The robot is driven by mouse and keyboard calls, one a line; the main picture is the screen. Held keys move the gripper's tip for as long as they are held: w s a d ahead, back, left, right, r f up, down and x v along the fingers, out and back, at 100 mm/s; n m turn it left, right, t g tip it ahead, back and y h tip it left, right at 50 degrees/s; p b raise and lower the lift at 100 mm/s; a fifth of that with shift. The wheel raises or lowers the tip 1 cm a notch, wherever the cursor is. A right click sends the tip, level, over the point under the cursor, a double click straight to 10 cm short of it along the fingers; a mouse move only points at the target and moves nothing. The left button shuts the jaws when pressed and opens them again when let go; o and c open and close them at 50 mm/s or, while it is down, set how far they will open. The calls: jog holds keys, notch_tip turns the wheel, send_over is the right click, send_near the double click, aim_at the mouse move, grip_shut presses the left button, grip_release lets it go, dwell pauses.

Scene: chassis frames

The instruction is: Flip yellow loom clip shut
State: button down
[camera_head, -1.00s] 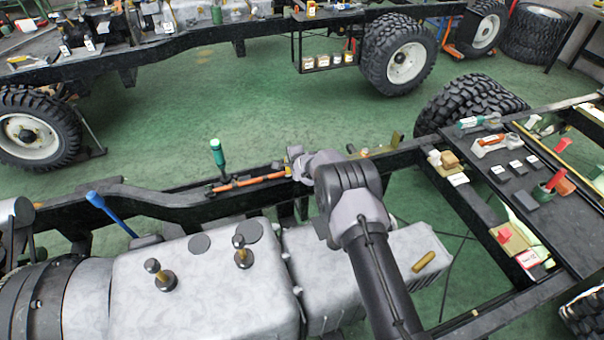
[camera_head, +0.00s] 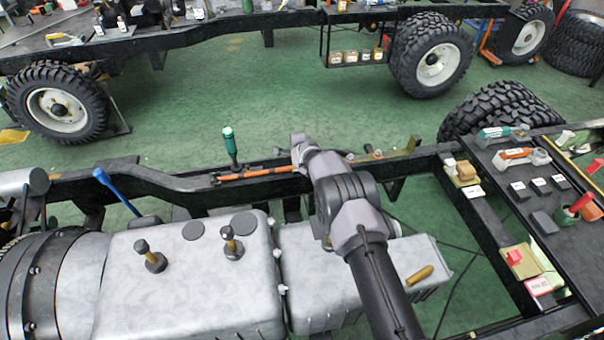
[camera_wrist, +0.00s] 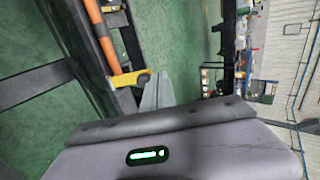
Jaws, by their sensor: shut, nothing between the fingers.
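The yellow loom clip (camera_wrist: 128,79) shows in the wrist view as a yellow tab sticking out to the right beside the end of the orange loom (camera_wrist: 100,38). I cannot tell whether it is fully open or partly closed. My gripper (camera_wrist: 158,88) is shut and empty; its grey fingers are just right of the tab's tip, and I cannot tell whether they touch it. In the head view my gripper (camera_head: 297,142) is at the right end of the orange loom (camera_head: 255,173) on the black chassis rail (camera_head: 180,190). The clip is not clearly visible there.
A green-handled tool (camera_head: 229,142) stands upright by the loom's left end. A blue bar (camera_head: 115,188) leans at the left. A grey tank with knobs (camera_head: 190,275) lies in front of the rail. A black tray (camera_head: 535,190) with small parts is at the right.

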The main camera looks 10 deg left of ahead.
jog(key=shift+r+p, duration=0.5)
jog(key=shift+r, duration=0.3)
